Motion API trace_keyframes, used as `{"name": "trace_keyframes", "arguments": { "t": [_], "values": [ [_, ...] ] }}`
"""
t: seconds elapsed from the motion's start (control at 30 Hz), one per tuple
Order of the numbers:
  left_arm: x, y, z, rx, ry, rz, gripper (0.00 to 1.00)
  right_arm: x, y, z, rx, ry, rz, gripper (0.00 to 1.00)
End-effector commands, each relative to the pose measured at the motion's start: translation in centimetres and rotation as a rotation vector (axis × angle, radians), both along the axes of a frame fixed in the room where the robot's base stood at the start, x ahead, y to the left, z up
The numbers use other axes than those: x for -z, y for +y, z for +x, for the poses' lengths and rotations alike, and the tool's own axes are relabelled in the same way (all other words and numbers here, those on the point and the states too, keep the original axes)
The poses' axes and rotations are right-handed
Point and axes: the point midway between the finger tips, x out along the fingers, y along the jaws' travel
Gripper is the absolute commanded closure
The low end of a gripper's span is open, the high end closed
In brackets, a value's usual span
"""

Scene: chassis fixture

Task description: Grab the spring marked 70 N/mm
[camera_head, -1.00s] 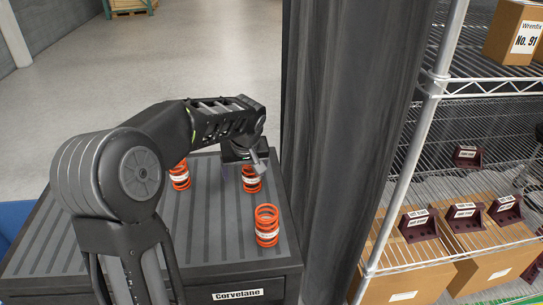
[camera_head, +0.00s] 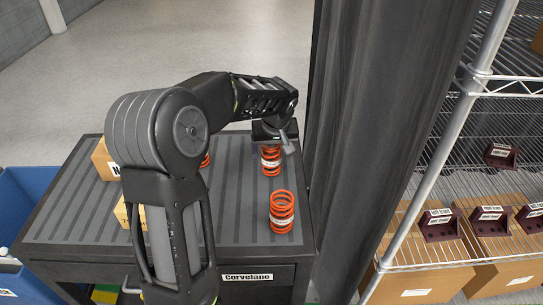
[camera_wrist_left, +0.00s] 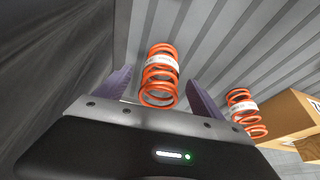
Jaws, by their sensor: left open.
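Three orange coil springs with white label bands show on the dark ribbed cabinet top (camera_head: 247,215). The near spring (camera_head: 282,212) stands upright near the front right. The far right spring (camera_head: 271,160) is under my left gripper (camera_head: 278,140). A third spring (camera_head: 205,160) is mostly hidden behind my left arm. In the left wrist view, one spring (camera_wrist_left: 160,76) is between the open fingers of my left gripper (camera_wrist_left: 165,90), and another spring (camera_wrist_left: 245,113) is outside them to the right. The label prints are too small to read. My right gripper is out of view.
Cardboard boxes (camera_head: 105,160) stand at the cabinet's left, partly behind my arm. A blue bin (camera_head: 30,200) is at the far left. A dark curtain-like panel (camera_head: 375,130) borders the cabinet's right side. A wire shelf (camera_head: 430,262) with dark brackets (camera_head: 440,224) and boxes is beyond.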

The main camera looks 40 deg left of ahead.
Motion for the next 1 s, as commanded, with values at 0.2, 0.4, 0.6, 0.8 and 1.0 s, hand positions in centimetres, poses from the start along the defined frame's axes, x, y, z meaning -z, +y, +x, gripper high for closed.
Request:
{"name": "trace_keyframes", "arguments": {
  "t": [0.2,0.4,0.6,0.8,1.0],
  "values": [
    [0.0,0.0,0.0,0.0,0.0,0.0,0.22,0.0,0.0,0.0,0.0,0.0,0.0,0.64],
    [1.7,0.5,0.3,-0.002,0.005,0.0,0.22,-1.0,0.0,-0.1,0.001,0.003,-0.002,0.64],
    [4.3,1.2,1.0,-0.002,0.002,0.0,0.22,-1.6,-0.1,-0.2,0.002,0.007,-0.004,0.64],
    [4.9,1.4,1.2,-0.001,-0.002,0.0,0.22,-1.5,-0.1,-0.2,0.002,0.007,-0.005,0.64],
    [4.9,1.3,1.2,0.0,-0.001,-0.001,0.22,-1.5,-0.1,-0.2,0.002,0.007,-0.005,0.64]
  ]
}}
